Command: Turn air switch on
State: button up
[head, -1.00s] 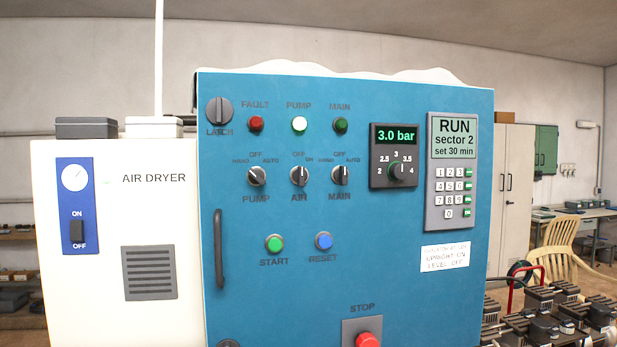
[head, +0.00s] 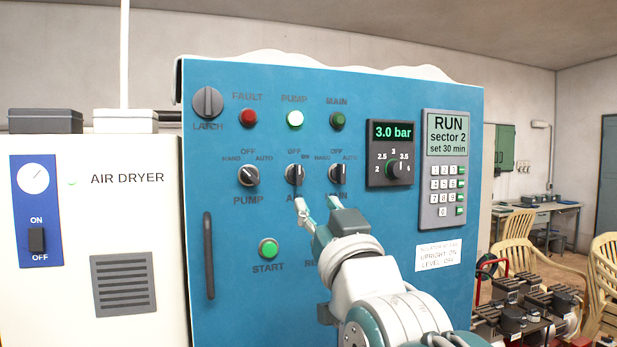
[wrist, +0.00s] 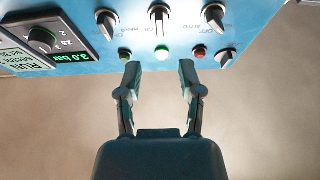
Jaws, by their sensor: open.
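The AIR switch (head: 294,174) is a black rotary knob with a pale pointer on the blue panel, between the PUMP knob (head: 248,176) and the MAIN knob (head: 338,174). Its pointer stands about upright, toward OFF; the ON mark is at its upper right. My gripper (head: 316,205) is open and empty, its fingertips just below the AIR and MAIN knobs in the head view, covering part of their labels. In the wrist view, which shows the panel inverted, the AIR knob (wrist: 159,15) lies beyond the gap between the two fingers (wrist: 158,75). No contact is visible.
Above the knobs are a red FAULT lamp (head: 248,118), a lit PUMP lamp (head: 295,119) and a green MAIN lamp (head: 337,121). A pressure dial (head: 391,167) and keypad (head: 443,185) are at right. A vertical handle (head: 209,255) and air dryer (head: 95,245) are at left.

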aim_at(299, 177)
jog(key=x, duration=1)
jog(key=shift+a+f, duration=0.1)
jog(key=shift+f, duration=0.05)
grip_shut()
